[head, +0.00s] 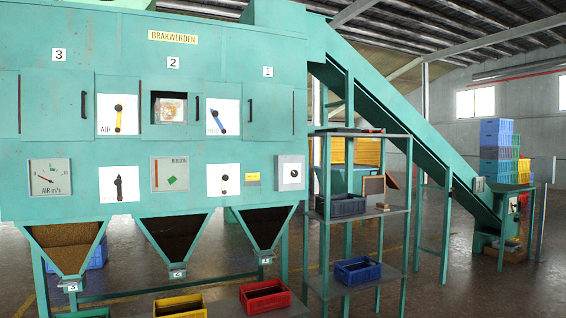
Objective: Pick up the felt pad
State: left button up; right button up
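I cannot pick out a felt pad for certain in the head view. A small brownish item (382,206) lies on the shelf rack's middle board, right of a dark blue crate, but it is too small to identify. A brown framed panel (374,187) stands upright behind it. Neither of my grippers is in view.
The teal sorter (205,65) with dials and three hoppers fills the left. Red (265,297) and yellow (180,306) crates stand low in front. Floor (450,285) is open at right.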

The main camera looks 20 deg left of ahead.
aim_at(380, 206)
jog(key=i+l, duration=0.1)
jog(key=i, duration=3.3)
